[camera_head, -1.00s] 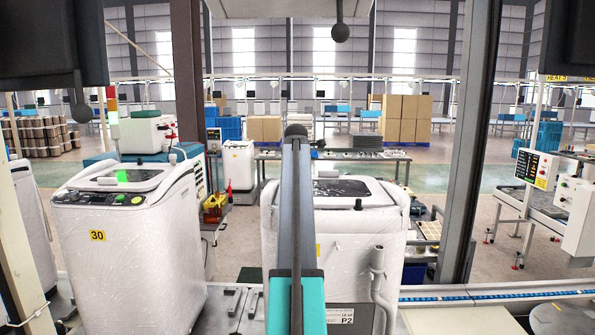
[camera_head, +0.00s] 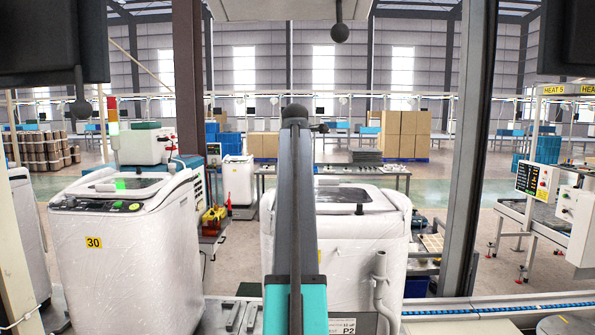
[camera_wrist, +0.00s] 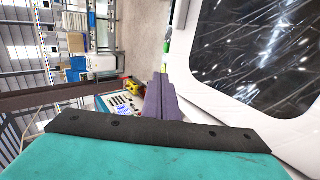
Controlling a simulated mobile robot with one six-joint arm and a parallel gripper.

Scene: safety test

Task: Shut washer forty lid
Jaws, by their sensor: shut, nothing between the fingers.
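The middle washer (camera_head: 335,250) is white and wrapped in clear film. My arm stands in front of it and hides its left part. Only a sliver of a yellow label shows beside the arm, so its number cannot be read. Its lid (camera_head: 375,196), with a dark window, looks flat on top; I cannot tell whether it is fully shut. In the wrist view, a dark streaked window in a white frame (camera_wrist: 215,85) fills the right side. My gripper (camera_wrist: 160,85) is shut and empty, just left of that frame; contact cannot be told.
A washer marked 30 (camera_head: 120,250) stands at the left, with a green light on its panel. A dark post (camera_head: 470,150) rises right of the middle washer. A control panel (camera_head: 537,180) and a conveyor edge (camera_head: 500,309) are at the right.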

